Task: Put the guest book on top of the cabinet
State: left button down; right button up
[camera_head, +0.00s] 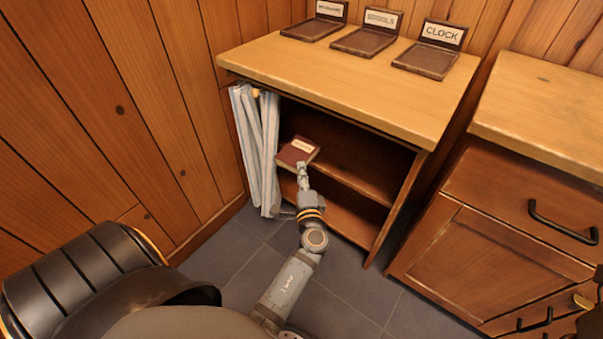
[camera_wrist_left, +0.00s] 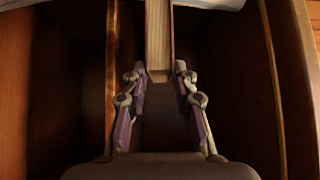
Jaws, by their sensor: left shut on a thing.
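The guest book (camera_head: 291,155), dark red with a pale label, is at the front of the open cabinet, near the shelf's left part. My left gripper (camera_head: 302,168) is shut on its near edge. In the left wrist view the fingers (camera_wrist_left: 160,90) stand either side of the book's tan edge (camera_wrist_left: 158,40). I cannot tell whether the book touches the shelf. The cabinet (camera_head: 300,75) has a bare wooden front strip on its top.
Three labelled stands, one reading CLOCK (camera_head: 425,62) and one reading SPOOLS (camera_head: 364,41), line the back of the cabinet top. A pale curtain (camera_head: 258,150) hangs bunched at the opening's left. A drawer unit (camera_head: 545,110) stands to the right.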

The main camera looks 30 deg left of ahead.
pick_arm(q)
jog(key=shift+s+d+f, duration=0.25)
jog(key=shift+d+f, duration=0.1)
jog(key=shift+f, duration=0.15)
jog(key=w+a+f+b, duration=0.4)
jog(key=w+a+f, duration=0.1)
jog(key=w+a, duration=0.4)
jog(key=shift+w+a+f+b, duration=0.15)
jog(key=shift+w+f+b, duration=0.2)
jog(key=shift+w, duration=0.55)
